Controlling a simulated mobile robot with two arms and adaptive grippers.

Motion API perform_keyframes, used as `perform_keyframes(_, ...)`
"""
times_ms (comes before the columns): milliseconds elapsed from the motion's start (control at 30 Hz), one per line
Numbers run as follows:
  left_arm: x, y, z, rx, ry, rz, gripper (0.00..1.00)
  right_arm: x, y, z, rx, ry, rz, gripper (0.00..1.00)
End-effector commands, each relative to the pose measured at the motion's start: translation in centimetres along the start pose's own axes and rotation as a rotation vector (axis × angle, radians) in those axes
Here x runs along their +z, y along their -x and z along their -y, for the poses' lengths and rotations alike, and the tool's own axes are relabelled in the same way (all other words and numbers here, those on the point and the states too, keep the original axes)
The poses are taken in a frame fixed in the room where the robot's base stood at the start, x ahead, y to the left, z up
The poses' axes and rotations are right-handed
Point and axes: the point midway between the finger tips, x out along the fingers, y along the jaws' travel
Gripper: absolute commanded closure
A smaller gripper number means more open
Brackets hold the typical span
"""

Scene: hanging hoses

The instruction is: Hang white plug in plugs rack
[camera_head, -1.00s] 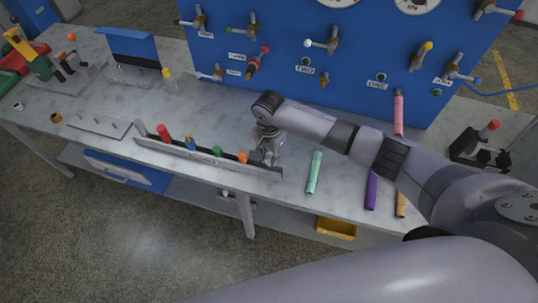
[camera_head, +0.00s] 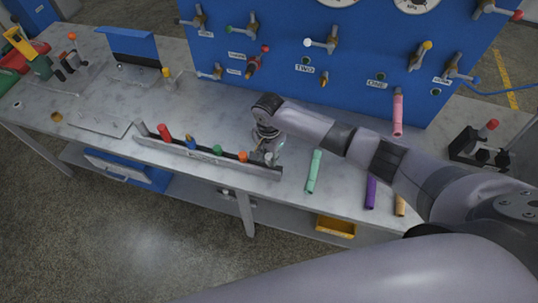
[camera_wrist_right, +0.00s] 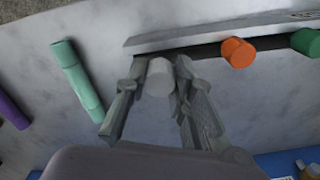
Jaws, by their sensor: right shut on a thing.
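The white plug (camera_wrist_right: 160,77) is between the fingers of my right gripper (camera_wrist_right: 151,88) in the right wrist view. That gripper is shut on it, at the edge of the plugs rack (camera_wrist_right: 195,32). In the head view my right gripper (camera_head: 266,157) is at the right end of the long grey rack (camera_head: 175,151), beside the orange plug (camera_head: 243,157). The plug is mostly hidden by the gripper there, and I cannot tell whether it is seated in the rack. My left gripper is not in view.
Red (camera_head: 164,132), blue (camera_head: 191,142) and green (camera_head: 217,151) plugs also stand in the rack. Mint (camera_head: 314,171), purple (camera_head: 371,192) and tan (camera_head: 400,205) hoses lie right of it. A pink hose (camera_head: 398,115) hangs from the blue panel (camera_head: 290,65) behind my arm.

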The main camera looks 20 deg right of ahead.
Motion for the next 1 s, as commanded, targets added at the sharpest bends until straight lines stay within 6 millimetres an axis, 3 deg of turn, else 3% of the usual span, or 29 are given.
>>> perform_keyframes(1000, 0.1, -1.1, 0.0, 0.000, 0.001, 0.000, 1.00, 0.1, -2.6, 0.0, 0.000, 0.001, 0.001, 0.99)
